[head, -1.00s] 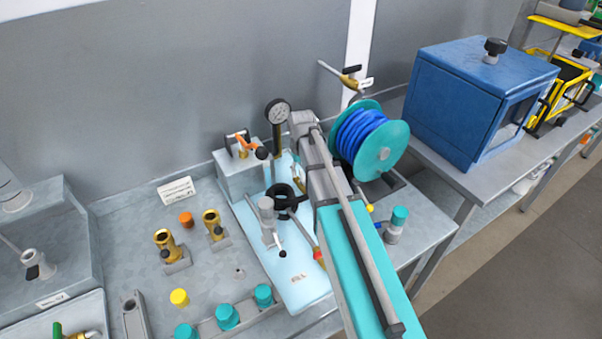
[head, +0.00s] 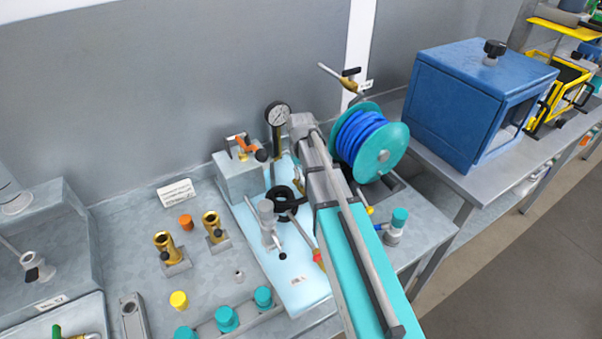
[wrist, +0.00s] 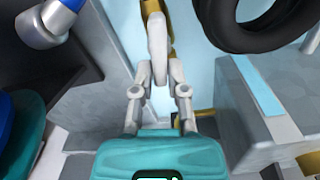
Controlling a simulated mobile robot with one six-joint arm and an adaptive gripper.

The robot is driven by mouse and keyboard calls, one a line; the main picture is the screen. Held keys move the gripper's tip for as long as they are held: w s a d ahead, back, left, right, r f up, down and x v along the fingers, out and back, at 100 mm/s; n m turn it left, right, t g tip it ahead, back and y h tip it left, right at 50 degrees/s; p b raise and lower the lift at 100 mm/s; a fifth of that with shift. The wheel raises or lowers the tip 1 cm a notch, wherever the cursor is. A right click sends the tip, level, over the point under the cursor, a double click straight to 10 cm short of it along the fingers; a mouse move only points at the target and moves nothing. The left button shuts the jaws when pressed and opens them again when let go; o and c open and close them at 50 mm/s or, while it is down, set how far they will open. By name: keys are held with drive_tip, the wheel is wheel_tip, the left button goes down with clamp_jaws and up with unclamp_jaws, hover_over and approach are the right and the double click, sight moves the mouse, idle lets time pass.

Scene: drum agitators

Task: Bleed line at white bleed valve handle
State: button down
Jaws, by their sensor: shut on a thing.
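The white bleed valve handle (wrist: 157,48) stands upright at the top middle of the wrist view, in front of a brass-coloured fitting (wrist: 168,20). My gripper (wrist: 158,82) is shut on the handle, with one grey finger on each side of its lower end. In the head view my arm hides the gripper and the handle. The valve's lower part is mostly hidden behind my fingers.
A black hose ring (wrist: 258,25) is close at the right of the handle; it also shows in the head view (head: 285,200). A pressure gauge (head: 278,116) stands left of my arm. A blue hose reel (head: 381,155) is close on the right.

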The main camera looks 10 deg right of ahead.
drive_tip(key=shift+a+n, duration=0.15)
drive_tip(key=shift+n, duration=1.05)
drive_tip(key=c, duration=0.7)
unclamp_jaws()
drive_tip(key=shift+o, duration=0.2)
drive_tip(key=shift+m, duration=0.4)
